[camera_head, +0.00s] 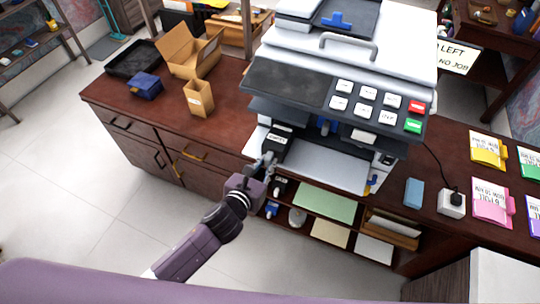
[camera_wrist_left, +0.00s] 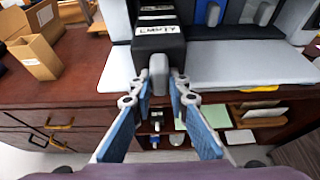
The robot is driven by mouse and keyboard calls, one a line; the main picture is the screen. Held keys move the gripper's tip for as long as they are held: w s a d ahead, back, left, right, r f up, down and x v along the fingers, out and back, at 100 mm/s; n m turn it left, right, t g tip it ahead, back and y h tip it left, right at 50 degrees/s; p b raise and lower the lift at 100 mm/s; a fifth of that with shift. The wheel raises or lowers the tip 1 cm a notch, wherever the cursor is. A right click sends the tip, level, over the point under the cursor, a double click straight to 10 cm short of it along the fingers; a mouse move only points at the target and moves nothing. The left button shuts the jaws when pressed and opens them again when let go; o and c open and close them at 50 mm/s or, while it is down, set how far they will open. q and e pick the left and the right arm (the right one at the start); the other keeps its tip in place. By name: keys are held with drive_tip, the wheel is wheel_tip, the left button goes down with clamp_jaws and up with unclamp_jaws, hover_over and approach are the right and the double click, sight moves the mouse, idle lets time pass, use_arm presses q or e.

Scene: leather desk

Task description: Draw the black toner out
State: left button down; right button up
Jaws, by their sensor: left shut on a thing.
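The black toner (camera_head: 274,143) sticks out of the front of the open printer (camera_head: 330,75), its rear end still inside. It carries a white label reading EMPTY and a grey handle tab, clear in the left wrist view (camera_wrist_left: 158,42). My left gripper (camera_head: 264,164) is at its front end; in the left wrist view its fingers (camera_wrist_left: 159,88) close on both sides of the grey tab. The gripper is shut on the toner. My right gripper is not in view.
A white open panel (camera_head: 338,175) lies beside the toner. Open cardboard boxes (camera_head: 190,54) and a blue box (camera_head: 145,85) stand on the desk at left. A blue block (camera_head: 414,192), a white socket (camera_head: 451,204) and coloured card packs are at right. A shelf below holds papers.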

use_arm(q)
drive_tip(key=s+a+p, duration=0.1)
drive_tip(key=s+a, duration=0.3)
drive_tip(key=s, duration=0.8)
idle(0.5)
drive_tip(key=shift+w+d+r, duration=0.1)
drive_tip(key=shift+r, duration=0.05)
